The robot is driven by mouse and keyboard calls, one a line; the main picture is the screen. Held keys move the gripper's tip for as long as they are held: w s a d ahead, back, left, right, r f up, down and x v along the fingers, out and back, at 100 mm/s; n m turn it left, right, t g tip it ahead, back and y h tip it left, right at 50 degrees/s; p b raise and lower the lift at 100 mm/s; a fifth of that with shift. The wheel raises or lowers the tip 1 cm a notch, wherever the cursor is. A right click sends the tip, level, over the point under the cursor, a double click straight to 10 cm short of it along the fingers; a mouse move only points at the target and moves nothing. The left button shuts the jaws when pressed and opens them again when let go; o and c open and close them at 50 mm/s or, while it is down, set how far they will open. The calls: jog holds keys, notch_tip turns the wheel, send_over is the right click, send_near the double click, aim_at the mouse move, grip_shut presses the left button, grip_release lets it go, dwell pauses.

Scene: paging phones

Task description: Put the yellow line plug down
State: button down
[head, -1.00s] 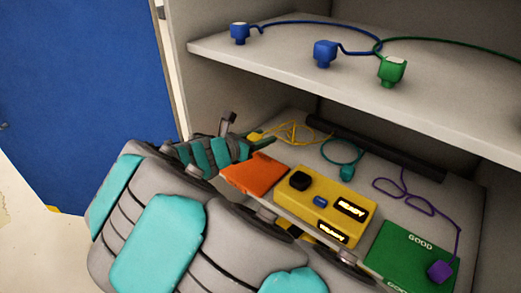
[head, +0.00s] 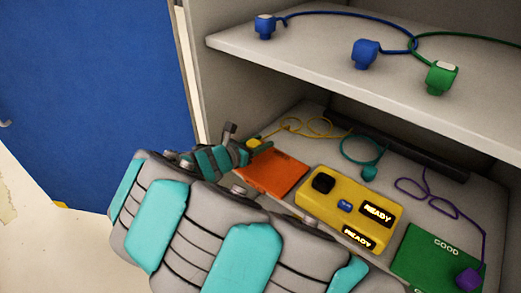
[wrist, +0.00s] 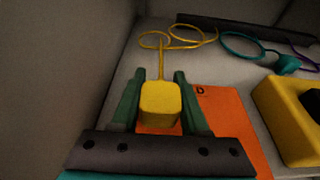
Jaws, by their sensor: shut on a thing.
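The yellow line plug (wrist: 160,103) sits between the two fingers of my gripper (wrist: 158,98) in the wrist view, and the gripper is shut on it. Its yellow cord runs back in loops (wrist: 178,40) on the lower shelf. In the head view the plug (head: 254,143) shows small at the tip of my gripper (head: 256,149), at the left end of the lower shelf, just behind the orange card (head: 275,173). The plug is over or just beyond the card's edge; I cannot tell whether it touches the shelf.
A yellow box marked READY (head: 345,208) stands right of the card. A teal plug (head: 369,173), a green GOOD card (head: 437,258) and a purple plug (head: 469,278) lie further right. Blue plugs (head: 365,53) and a green plug (head: 441,77) are on the upper shelf. A side wall (wrist: 60,80) is close on the left.

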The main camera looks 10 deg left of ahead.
jog(key=shift+f, duration=1.4)
jog(key=shift+c, duration=2.1)
grip_release()
jog(key=shift+f, duration=0.1)
jog(key=v, duration=1.2)
jog(key=shift+a, duration=0.1)
